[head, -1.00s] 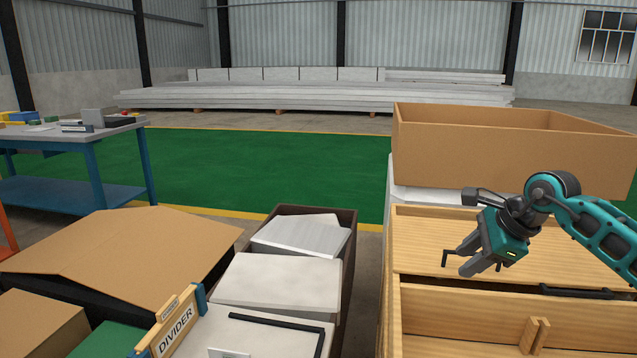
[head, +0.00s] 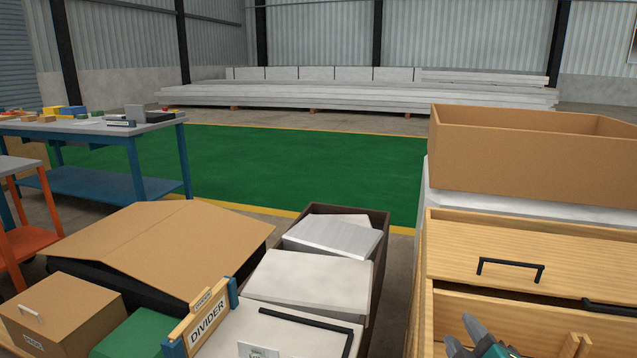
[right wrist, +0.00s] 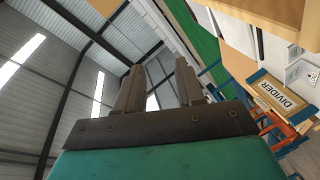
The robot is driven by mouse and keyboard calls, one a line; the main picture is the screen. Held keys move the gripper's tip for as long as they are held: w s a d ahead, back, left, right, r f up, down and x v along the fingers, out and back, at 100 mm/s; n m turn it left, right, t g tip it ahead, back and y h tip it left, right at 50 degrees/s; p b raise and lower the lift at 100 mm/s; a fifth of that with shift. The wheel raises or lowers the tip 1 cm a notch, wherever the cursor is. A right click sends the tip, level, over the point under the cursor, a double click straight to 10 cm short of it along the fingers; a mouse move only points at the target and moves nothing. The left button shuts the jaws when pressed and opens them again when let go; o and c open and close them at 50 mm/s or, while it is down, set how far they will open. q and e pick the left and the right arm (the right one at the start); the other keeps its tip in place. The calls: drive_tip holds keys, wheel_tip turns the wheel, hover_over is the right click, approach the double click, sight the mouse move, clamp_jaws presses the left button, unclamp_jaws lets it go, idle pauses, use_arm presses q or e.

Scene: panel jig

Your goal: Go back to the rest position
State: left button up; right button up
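My right gripper (head: 458,330) is at the bottom edge of the head view, in front of the wooden drawer unit (head: 530,245). Only its grey fingertips and a bit of teal show there. In the right wrist view the two fingers of the right gripper (right wrist: 158,68) stand apart with nothing between them. That view looks up towards the roof, with the divider sign tilted at its right. My left gripper and arm are in neither view.
A cardboard box (head: 520,155) stands behind the drawer unit. Left of it are a dark bin of pale panels (head: 312,278), a DIVIDER sign (head: 207,322) and a brown flapped carton (head: 165,245). A blue workbench (head: 110,130) is at the left. The green floor (head: 300,165) is clear.

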drive_tip(key=s+a+f+m+g+y, duration=0.1)
drive_tip(key=s+f+m+g, duration=0.5)
drive_tip(key=s, duration=0.6)
drive_tip(key=s+a+f+m+g+y, duration=0.1)
drive_tip(key=s+f+m+g, duration=0.2)
drive_tip(key=s+f+g, duration=0.7)
drive_tip(key=w+a+f+t+y, duration=0.25)
drive_tip(key=w+a+t, duration=0.25)
drive_tip(key=w+t, duration=0.4)
use_arm(q)
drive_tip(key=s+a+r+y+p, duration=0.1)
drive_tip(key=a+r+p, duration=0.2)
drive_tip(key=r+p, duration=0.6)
drive_tip(key=p, duration=0.5)
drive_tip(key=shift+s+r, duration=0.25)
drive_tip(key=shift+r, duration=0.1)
use_arm(e)
wheel_tip(320, 180, up, 10)
drive_tip(key=s+d+t+h, duration=0.1)
drive_tip(key=s+d, duration=0.1)
drive_tip(key=shift+s+d+f+t, duration=0.2)
drive_tip(key=shift+s+d+t, duration=0.1)
drive_tip(key=shift+t, duration=0.1)
